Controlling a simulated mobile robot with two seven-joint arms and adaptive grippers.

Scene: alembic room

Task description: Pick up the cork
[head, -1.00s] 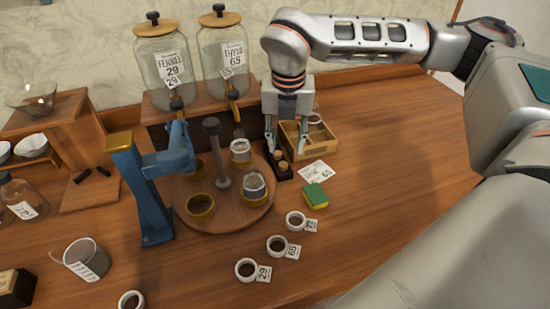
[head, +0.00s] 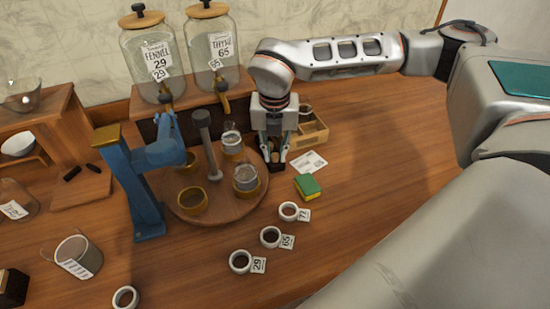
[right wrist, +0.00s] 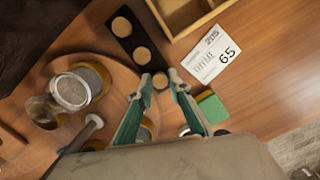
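A dark cork holder (right wrist: 130,41) holds a row of round tan corks in the right wrist view: one at the far end (right wrist: 121,27), one in the middle (right wrist: 141,55) and one at the near end (right wrist: 160,81). My right gripper (right wrist: 160,76) is open, with its two fingertips on either side of the near cork. I cannot tell whether they touch it. In the head view my right gripper (head: 276,164) points down over the holder and hides most of it. My left gripper is not in view.
A round wooden turntable (head: 220,215) with jars stands left of the gripper. A wooden tray (head: 313,133) is close behind. A label card (head: 308,163) and a green-yellow sponge (head: 308,186) lie to the right. A blue press (head: 142,185) stands at left.

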